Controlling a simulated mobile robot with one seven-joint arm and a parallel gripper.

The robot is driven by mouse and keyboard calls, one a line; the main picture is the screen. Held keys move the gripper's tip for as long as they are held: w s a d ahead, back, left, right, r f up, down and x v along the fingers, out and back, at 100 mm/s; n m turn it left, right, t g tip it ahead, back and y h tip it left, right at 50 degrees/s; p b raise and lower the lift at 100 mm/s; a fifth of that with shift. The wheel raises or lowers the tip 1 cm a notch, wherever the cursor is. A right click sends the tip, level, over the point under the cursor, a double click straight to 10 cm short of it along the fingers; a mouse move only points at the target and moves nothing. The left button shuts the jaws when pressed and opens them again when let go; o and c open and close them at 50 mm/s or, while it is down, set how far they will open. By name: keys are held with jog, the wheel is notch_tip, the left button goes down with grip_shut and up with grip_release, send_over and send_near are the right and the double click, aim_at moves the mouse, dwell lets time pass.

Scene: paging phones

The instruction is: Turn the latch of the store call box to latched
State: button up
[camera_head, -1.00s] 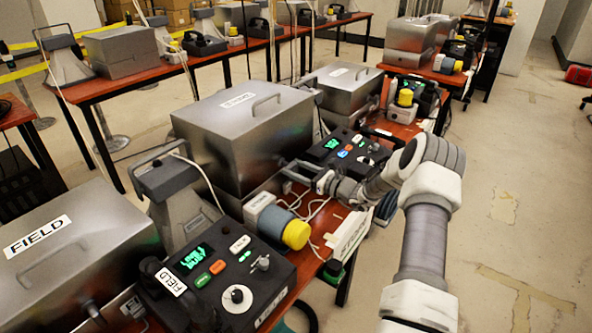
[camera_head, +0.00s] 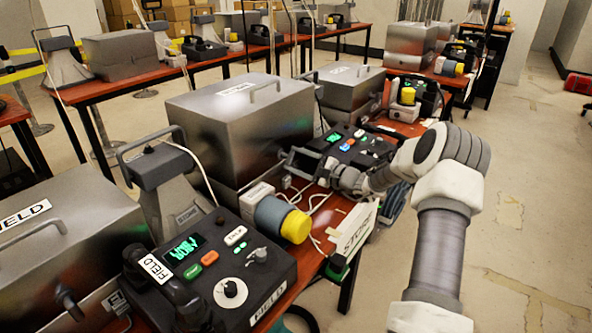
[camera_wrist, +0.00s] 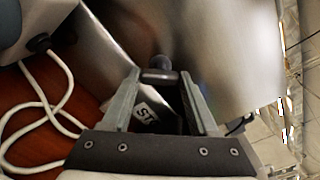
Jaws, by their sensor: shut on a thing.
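The store call box is likely the large metal box (camera_head: 235,125) in the middle of the head view, with a lid handle and a small label too blurred to read surely. In the wrist view its metal side (camera_wrist: 225,45) fills the upper right. The latch (camera_wrist: 158,75), a short dark crossbar on a round stem, stands out from the metal and lies crosswise between my fingertips. My gripper (camera_wrist: 160,80) is shut on the latch, a finger at each end. In the head view my gripper (camera_head: 288,160) is at the box's right side; the latch is not clear there.
A control panel (camera_head: 350,145) stands just beyond my gripper. A yellow-capped cylinder (camera_head: 285,220) and loose white cables (camera_wrist: 45,100) lie close by. A STORE sign (camera_head: 355,228) is at the table edge. The FIELD panel (camera_head: 215,270) is nearer.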

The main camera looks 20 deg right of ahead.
jog(key=shift+n+b, duration=3.2)
jog(key=shift+n, duration=0.9)
jog(key=o, duration=1.4)
jog(key=shift+s, duration=0.1)
jog(key=p+v, duration=0.4)
jog(key=v, duration=1.3)
jog(key=shift+s+d, duration=0.1)
jog(key=shift+s, duration=0.05)
